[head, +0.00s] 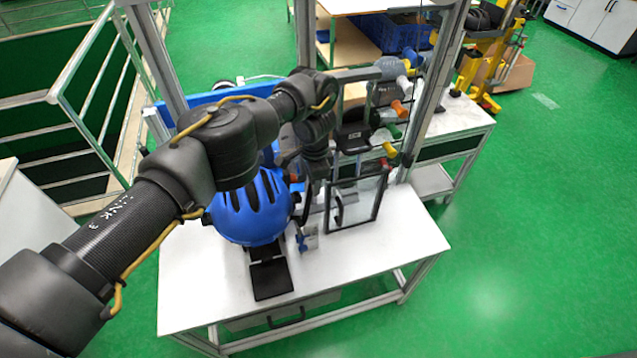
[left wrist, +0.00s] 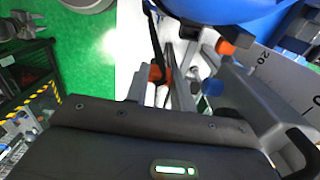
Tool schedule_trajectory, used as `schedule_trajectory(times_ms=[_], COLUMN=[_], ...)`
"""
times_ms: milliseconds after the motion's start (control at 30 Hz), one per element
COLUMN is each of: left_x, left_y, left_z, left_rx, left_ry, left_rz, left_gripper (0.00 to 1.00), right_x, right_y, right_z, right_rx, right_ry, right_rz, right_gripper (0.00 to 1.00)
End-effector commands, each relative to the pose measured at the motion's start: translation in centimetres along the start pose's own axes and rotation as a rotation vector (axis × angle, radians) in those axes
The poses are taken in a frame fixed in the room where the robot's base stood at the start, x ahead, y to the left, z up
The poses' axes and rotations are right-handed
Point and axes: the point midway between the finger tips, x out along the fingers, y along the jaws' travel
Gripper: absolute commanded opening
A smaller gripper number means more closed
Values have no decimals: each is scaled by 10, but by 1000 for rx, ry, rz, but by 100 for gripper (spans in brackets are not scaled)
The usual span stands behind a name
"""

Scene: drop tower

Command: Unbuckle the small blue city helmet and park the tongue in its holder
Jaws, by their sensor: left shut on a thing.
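The blue helmet (head: 250,212) sits on a black stand on the white table in the head view. Its blue shell also fills the top of the left wrist view (left wrist: 225,8). A dark strap (left wrist: 156,38) hangs from it on the left. My left gripper (head: 309,190) is beside the helmet's right side, partly hidden by my own arm. In the wrist view my left gripper (left wrist: 185,80) is shut around the lower strap end. The buckle and tongue are too small and covered to make out. I cannot identify the tongue holder. My right gripper is out of view.
A small blue and grey fixture (head: 308,239) stands right of the helmet's black base plate (head: 270,279). A dark-framed clear panel (head: 357,203) stands further right. Metal posts (head: 432,90) rise behind. The white table's (head: 400,250) front right is clear.

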Motion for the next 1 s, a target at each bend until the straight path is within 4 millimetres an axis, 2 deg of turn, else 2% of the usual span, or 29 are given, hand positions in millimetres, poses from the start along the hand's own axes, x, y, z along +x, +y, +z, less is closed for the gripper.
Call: schedule_trajectory(times_ms=[1000], left_x=[0], left_y=[-38], left_z=[36], left_rx=[1], left_ry=[0], left_rz=[-1], left_gripper=[12], right_x=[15], right_y=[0], right_z=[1], right_rx=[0], right_ry=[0], right_rz=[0], right_gripper=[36])
